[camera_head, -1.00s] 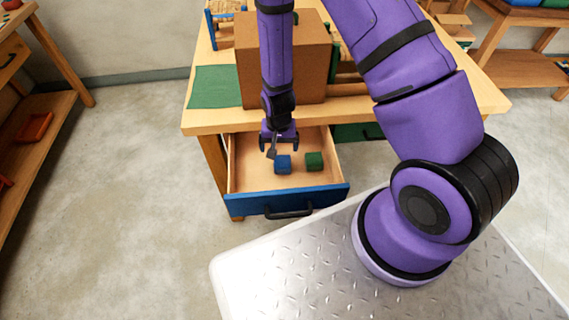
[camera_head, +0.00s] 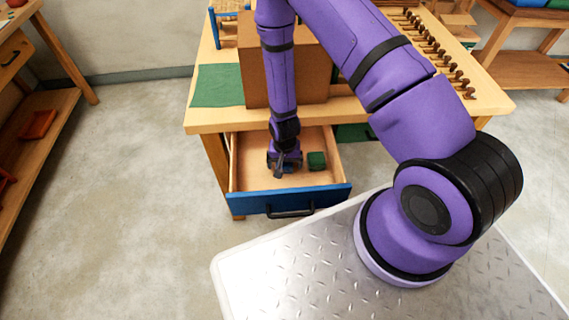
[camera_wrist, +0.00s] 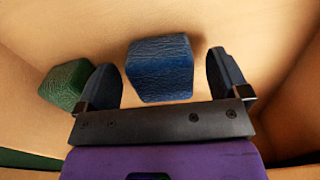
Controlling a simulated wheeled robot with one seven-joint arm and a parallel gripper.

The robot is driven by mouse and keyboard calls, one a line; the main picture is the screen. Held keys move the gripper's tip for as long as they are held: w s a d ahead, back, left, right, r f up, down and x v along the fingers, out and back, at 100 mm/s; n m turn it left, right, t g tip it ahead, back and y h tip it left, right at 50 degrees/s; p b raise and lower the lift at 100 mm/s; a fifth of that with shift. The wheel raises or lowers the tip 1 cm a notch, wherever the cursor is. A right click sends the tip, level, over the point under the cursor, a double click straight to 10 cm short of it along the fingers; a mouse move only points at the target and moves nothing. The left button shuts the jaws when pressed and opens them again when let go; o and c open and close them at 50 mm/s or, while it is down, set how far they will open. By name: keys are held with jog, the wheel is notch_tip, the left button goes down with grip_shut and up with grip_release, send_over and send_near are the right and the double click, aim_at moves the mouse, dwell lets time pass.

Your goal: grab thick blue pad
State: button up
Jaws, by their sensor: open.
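The thick blue pad (camera_wrist: 160,68) is a small textured dark-blue block in the open drawer. In the wrist view it lies between the two fingers of my gripper (camera_wrist: 163,85), with a gap visible on each side. My gripper is open. In the head view my gripper (camera_head: 285,168) is down inside the drawer and hides the blue pad.
A green block (camera_head: 316,160) lies in the drawer beside my gripper; it also shows outside one finger in the wrist view (camera_wrist: 66,84). The drawer (camera_head: 250,202) has a blue front and raised walls. The tabletop (camera_head: 222,118) overhangs behind, carrying a brown box (camera_head: 310,75).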

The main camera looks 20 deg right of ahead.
jog(key=shift+f, duration=0.75)
jog(key=c, duration=1)
jog(key=shift+r, duration=0.1)
